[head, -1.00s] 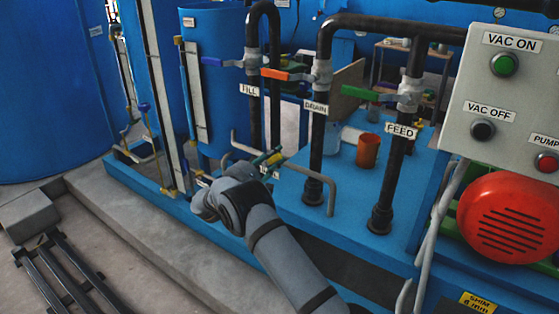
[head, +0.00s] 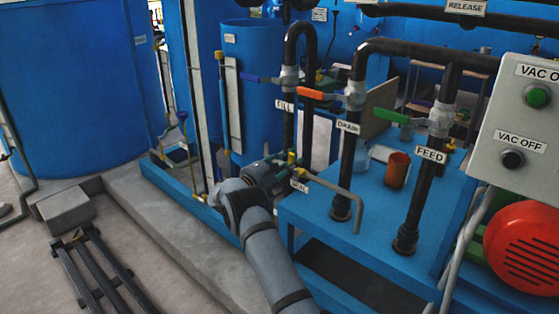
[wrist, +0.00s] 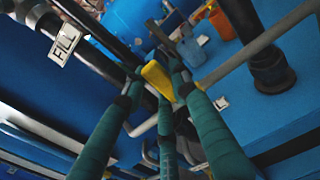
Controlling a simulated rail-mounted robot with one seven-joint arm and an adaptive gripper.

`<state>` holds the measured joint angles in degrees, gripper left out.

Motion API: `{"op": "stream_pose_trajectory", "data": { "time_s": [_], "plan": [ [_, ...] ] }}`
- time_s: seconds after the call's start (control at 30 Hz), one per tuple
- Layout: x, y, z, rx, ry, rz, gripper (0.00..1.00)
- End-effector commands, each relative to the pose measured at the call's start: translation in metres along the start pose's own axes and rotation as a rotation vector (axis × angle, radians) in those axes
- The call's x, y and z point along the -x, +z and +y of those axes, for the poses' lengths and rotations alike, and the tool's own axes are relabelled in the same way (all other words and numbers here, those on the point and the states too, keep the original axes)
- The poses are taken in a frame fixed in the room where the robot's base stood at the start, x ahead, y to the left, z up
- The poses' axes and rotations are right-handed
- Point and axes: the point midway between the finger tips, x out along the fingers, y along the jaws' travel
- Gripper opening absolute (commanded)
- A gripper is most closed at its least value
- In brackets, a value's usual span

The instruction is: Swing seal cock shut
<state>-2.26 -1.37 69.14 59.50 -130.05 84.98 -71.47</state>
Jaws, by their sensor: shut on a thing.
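The seal cock shows a yellow handle (wrist: 157,80) in the wrist view. The teal fingers of my gripper (wrist: 158,86) are closed around this handle, with its broad yellow end showing between the fingertips. In the head view my gripper (head: 277,165) is small and partly hidden by my own wrist, beside a thin grey pipe. A bit of yellow (head: 291,157) shows at its tips, just above a small white label (head: 299,186). The cock's body is mostly hidden, and its exact angle to the pipe is hard to tell.
The fill valve's blue handle (head: 262,79), the drain valve's orange handle (head: 311,94) and the feed valve's green handle (head: 394,116) stand above on black pipes. A bent grey pipe (head: 340,193) runs close to my gripper. An orange cup (head: 397,170) stands on the blue platform.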

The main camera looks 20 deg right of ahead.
Motion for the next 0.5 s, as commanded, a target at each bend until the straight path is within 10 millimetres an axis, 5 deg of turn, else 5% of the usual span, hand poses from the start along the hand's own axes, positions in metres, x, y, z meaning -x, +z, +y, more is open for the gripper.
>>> {"op": "stream_pose_trajectory", "data": {
  "time_s": [0.5],
  "plan": [
    [-0.0051, -0.0009, -0.0036, 0.057, -0.003, 0.0, 0.0]
  ]
}}
